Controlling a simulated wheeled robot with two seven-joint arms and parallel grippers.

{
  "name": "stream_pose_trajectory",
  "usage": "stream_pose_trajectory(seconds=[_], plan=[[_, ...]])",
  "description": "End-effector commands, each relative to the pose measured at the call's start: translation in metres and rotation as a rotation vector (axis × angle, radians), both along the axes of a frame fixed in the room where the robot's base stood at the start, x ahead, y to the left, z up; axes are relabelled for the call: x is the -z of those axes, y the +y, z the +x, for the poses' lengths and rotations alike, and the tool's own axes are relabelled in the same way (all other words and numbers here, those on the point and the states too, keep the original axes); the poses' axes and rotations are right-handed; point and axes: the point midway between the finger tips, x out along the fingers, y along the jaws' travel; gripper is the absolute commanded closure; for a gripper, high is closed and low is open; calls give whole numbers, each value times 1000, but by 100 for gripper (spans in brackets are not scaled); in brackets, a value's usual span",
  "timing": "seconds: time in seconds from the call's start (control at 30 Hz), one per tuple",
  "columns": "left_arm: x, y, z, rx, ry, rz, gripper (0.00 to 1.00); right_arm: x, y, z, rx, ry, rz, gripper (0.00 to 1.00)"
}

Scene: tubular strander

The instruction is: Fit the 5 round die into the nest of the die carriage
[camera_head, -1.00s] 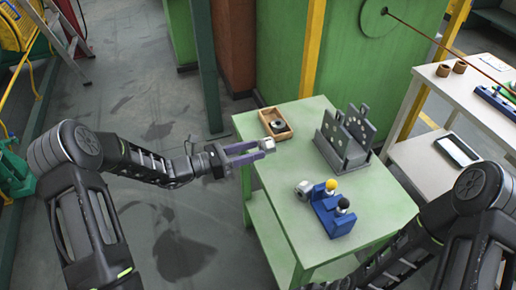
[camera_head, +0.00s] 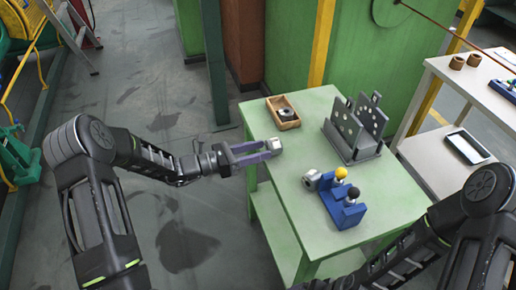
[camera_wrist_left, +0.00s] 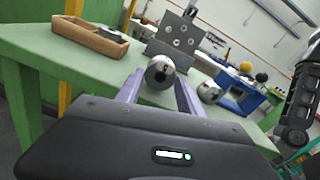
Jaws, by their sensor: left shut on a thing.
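My left gripper (camera_head: 268,151) has purple fingers and is shut on a small silvery metal die (camera_head: 275,144). It holds the die over the left edge of the green table. In the left wrist view the die (camera_wrist_left: 160,72) shows a dark round hole and sits between the fingertips. A blue block (camera_head: 343,209) with a yellow and a black knob stands on the table to the right of the gripper. A similar metal piece (camera_head: 311,180) sits at its left end. I cannot tell for sure whether this is the die carriage; its nest is not clear. My right gripper is out of view.
A wooden box (camera_head: 283,112) with a dark ring in it stands at the table's back left. A grey stand with holed plates (camera_head: 351,130) stands at the back right. The middle of the green table (camera_head: 300,153) is clear. A white table (camera_head: 446,72) is at right.

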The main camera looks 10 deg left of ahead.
Motion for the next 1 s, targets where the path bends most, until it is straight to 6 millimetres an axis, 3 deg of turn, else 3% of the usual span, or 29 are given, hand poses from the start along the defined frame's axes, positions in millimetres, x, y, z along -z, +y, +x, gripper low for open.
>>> stream_pose_trajectory(seconds=[0.53,0.57,0.83,1.0], plan=[[9,0,1,1,-4,-3,100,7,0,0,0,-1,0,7],[9,0,1,1,-5,-3,54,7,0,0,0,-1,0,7],[10,0,0,1,-2,-1,32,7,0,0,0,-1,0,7],[10,0,0,1,-2,-1,30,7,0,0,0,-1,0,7]])
